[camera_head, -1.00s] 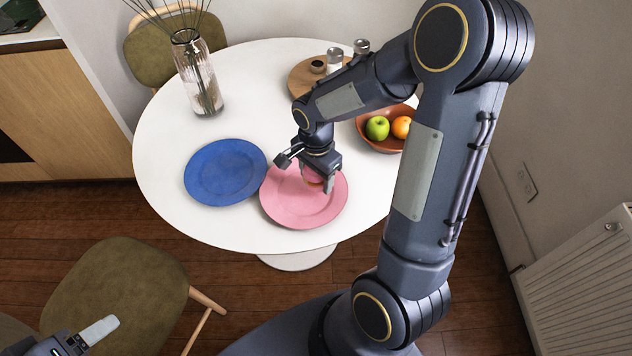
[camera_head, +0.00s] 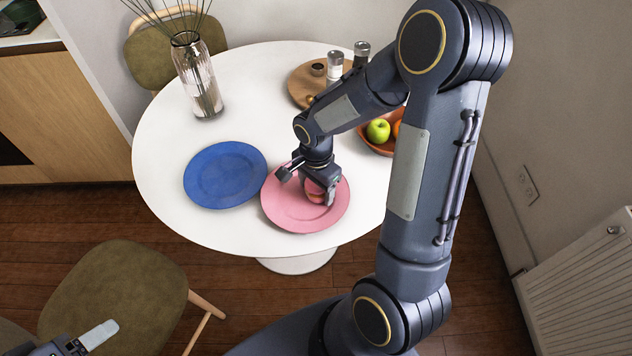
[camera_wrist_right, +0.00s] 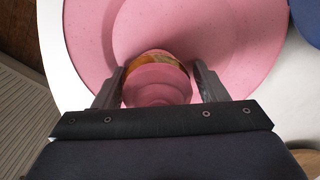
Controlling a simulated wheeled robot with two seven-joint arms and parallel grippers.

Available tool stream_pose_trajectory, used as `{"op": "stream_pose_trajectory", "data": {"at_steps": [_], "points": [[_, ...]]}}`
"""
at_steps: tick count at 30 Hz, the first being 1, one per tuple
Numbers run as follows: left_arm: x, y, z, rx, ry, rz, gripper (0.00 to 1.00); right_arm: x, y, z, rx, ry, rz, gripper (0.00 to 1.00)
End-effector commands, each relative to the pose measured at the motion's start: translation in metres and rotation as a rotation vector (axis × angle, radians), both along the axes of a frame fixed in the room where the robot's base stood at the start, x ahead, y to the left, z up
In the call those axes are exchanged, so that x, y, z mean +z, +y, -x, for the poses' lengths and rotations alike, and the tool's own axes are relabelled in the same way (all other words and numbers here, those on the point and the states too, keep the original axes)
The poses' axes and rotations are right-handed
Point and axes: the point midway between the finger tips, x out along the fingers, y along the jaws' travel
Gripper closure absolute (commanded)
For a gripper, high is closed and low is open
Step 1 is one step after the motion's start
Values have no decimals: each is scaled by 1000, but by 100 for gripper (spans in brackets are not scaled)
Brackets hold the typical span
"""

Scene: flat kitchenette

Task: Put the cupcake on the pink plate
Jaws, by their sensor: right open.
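The pink plate (camera_head: 291,212) lies on the white table, and it fills much of the right wrist view (camera_wrist_right: 232,45). The cupcake (camera_wrist_right: 158,84), with pink icing and a yellowish-brown band, is over the plate between the fingers of my right gripper (camera_wrist_right: 157,79). In the head view the cupcake (camera_head: 313,190) appears to rest on the plate's surface, partly hidden by the right gripper (camera_head: 319,195). The right jaws are open, one finger on each side of it. My left gripper (camera_head: 82,340) is only partly in view at the bottom left, away from the table.
A blue plate (camera_head: 225,174) lies left of the pink one. A bowl (camera_head: 372,146) with fruit, a wooden board (camera_head: 303,84) with shakers and a glass vase (camera_head: 198,78) stand farther back. The table's front edge is clear.

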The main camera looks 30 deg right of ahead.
Motion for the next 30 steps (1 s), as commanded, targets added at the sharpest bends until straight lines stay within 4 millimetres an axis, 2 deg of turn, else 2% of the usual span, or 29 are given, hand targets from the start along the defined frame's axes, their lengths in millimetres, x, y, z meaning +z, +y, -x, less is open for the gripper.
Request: {"op": "stream_pose_trajectory", "data": {"at_steps": [5,16,23,26,30], "points": [[6,0,0,0,0,0,36,17,-1,-1,-1,-3,1,33],[14,0,0,0,0,0,36,95,0,-1,0,-5,1,33],[15,0,0,0,0,0,36,121,0,0,2,-2,0,33],[16,0,0,0,0,0,36,131,1,7,45,-22,-19,33],[16,0,0,0,0,0,36,156,10,39,249,-125,-85,33]]}}
